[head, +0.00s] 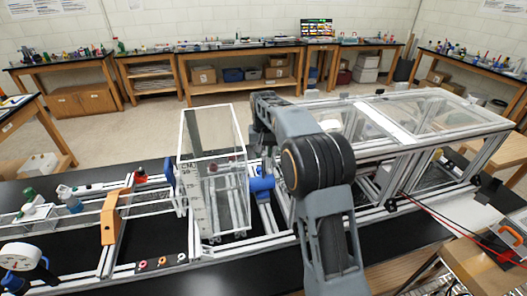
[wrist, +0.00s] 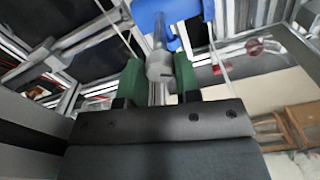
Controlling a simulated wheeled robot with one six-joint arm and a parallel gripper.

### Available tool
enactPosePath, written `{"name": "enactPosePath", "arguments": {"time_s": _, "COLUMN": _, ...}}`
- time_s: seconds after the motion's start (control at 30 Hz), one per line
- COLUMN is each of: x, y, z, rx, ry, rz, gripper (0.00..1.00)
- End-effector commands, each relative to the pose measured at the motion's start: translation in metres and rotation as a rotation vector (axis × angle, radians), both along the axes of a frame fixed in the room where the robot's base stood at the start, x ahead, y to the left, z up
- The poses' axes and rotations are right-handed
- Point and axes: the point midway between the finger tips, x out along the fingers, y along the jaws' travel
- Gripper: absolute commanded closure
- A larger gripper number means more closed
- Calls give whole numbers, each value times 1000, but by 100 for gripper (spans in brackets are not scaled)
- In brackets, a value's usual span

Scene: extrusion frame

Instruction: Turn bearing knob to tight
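In the wrist view, a grey round knob (wrist: 160,68) with a dark slot-like mark sits at the end of a shaft under a blue bearing housing (wrist: 165,15). My gripper (wrist: 159,75) has its two green finger pads on either side of this knob, very close to it. I cannot tell whether both pads touch it. In the head view, the blue housing (head: 262,186) shows just left of my arm, beside a clear box. My arm hides the gripper and the knob there.
A clear upright box (head: 212,160) stands on the extrusion frame left of my arm. A long clear-panelled enclosure (head: 420,115) lies to the right. An orange bracket (head: 110,218) is further left.

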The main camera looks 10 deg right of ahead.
Motion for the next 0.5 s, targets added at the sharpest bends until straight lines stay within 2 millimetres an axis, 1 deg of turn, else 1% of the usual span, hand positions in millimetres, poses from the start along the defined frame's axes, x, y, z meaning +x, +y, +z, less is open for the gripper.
{"name": "enactPosePath", "arguments": {"time_s": 0.03, "x": 0, "y": 0, "z": 0, "rx": 0, "ry": -1, "rz": 0, "gripper": 65}}
{"name": "enactPosePath", "arguments": {"time_s": 0.23, "x": 0, "y": 0, "z": 0, "rx": 0, "ry": 0, "rz": 1, "gripper": 46}}
{"name": "enactPosePath", "arguments": {"time_s": 0.5, "x": 0, "y": 0, "z": 2, "rx": 0, "ry": -1, "rz": 1, "gripper": 46}}
